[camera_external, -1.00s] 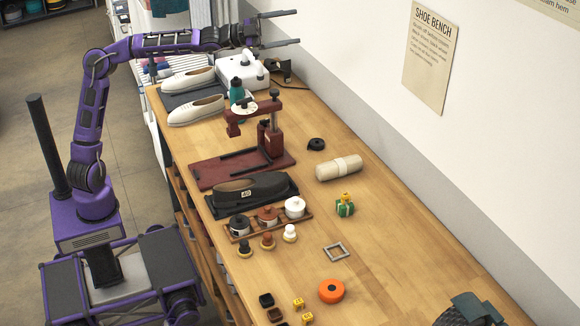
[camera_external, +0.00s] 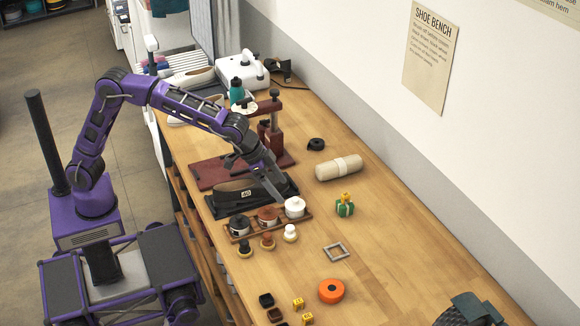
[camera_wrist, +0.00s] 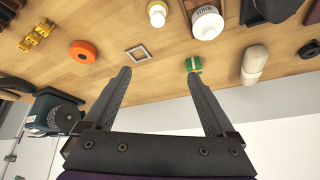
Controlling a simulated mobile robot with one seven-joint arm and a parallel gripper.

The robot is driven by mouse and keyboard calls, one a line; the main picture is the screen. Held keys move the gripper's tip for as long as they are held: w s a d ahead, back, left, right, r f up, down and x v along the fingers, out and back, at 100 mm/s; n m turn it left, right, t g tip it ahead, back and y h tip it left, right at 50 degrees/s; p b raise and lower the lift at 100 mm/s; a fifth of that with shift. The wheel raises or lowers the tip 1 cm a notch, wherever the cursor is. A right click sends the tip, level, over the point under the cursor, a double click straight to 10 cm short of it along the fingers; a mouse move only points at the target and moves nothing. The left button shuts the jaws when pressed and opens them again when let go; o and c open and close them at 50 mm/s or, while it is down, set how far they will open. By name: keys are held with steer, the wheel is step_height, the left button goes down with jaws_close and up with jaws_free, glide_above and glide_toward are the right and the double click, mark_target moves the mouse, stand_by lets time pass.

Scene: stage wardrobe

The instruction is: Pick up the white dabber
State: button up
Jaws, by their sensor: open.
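The white dabber (camera_external: 290,233), a small white knob on a tan base, stands upright on the bench in front of the tin rack. It also shows at the top of the wrist view (camera_wrist: 157,14). A brown dabber (camera_external: 267,240) and a black dabber (camera_external: 245,250) stand to its left. My gripper (camera_external: 275,188) is open and empty, above the rack and the black shoe, higher than the white dabber. In the wrist view my gripper (camera_wrist: 159,75) has its fingers wide apart with only bench and wall between them.
The rack (camera_external: 254,232) holds a black, a brown and a white tin (camera_external: 295,207), the white one close behind the white dabber. A green gift-like box (camera_external: 345,208), grey square frame (camera_external: 335,252) and orange roll (camera_external: 331,291) lie around on the bench, with bare wood between.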

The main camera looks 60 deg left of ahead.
mark_target(289, 227)
steer(key=shift+n+g+y, duration=0.4)
steer(key=shift+n+g, duration=0.3)
steer(key=shift+n, duration=0.2)
steer(key=f, duration=0.4)
steer(key=d+f, duration=0.1)
steer(key=f, duration=0.7)
steer(key=shift+w+d+f+b, duration=0.25)
steer(key=shift+w+f+b, duration=0.1)
steer(key=shift+b, duration=0.05)
steer(key=x, duration=0.5)
steer(key=shift+w+a+f, duration=0.1)
steer(key=shift+w+a, duration=0.1)
steer(key=shift+a, duration=0.1)
steer(key=c, duration=1.4)
